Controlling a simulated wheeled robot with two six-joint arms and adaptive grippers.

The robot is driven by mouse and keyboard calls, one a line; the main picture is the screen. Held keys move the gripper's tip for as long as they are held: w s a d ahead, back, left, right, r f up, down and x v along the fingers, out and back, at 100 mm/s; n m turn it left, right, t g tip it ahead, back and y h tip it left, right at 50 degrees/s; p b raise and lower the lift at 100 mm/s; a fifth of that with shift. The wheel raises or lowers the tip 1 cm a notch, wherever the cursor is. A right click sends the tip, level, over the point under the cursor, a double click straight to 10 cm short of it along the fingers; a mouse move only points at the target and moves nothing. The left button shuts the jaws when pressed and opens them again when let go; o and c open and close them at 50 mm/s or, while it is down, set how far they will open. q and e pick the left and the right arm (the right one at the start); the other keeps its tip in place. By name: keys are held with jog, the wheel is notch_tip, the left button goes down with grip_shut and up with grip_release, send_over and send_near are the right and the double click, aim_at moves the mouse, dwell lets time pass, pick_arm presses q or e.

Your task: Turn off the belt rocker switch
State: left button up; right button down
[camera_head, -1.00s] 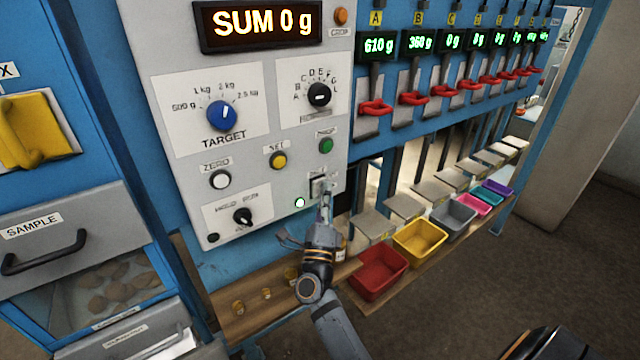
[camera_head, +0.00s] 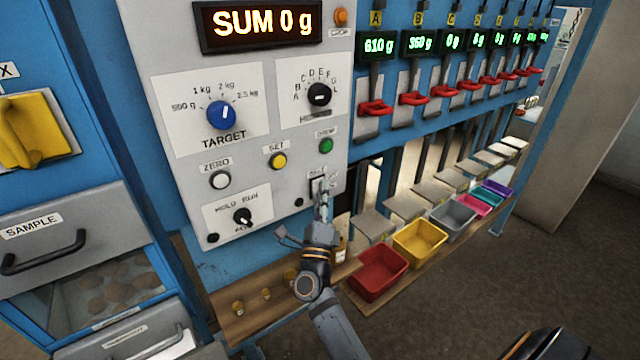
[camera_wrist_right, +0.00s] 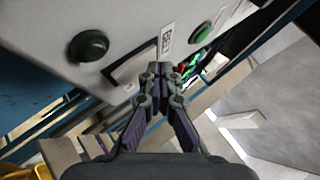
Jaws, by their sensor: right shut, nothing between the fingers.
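The belt rocker switch (camera_head: 317,184) is a small rocker in a dark frame low on the right of the grey control panel. The small round lamp (camera_head: 299,202) to its lower left is dark. My right gripper (camera_head: 321,202) is shut and empty, its fingertips at or just below the switch's lower part. I cannot tell whether they touch it. In the right wrist view the fingertips (camera_wrist_right: 158,72) are together beside the switch's dark frame (camera_wrist_right: 126,68), and the dark green lamp (camera_wrist_right: 88,46) is at left. My left gripper is not in view.
The green button (camera_head: 326,145) and yellow button (camera_head: 278,160) sit above the switch, with a black knob (camera_head: 242,217) to the left. A wooden shelf (camera_head: 238,322) and red bin (camera_head: 378,275) lie below. Red-handled levers (camera_head: 375,107) line the right.

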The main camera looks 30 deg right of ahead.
jog(key=shift+s, duration=0.85)
jog(key=shift+f, duration=0.1)
jog(key=shift+s+d+f, duration=0.15)
jog(key=shift+s, duration=1.1)
jog(key=shift+s+d+f, duration=0.1)
jog(key=shift+s+f, duration=0.05)
jog(key=shift+s, duration=1.05)
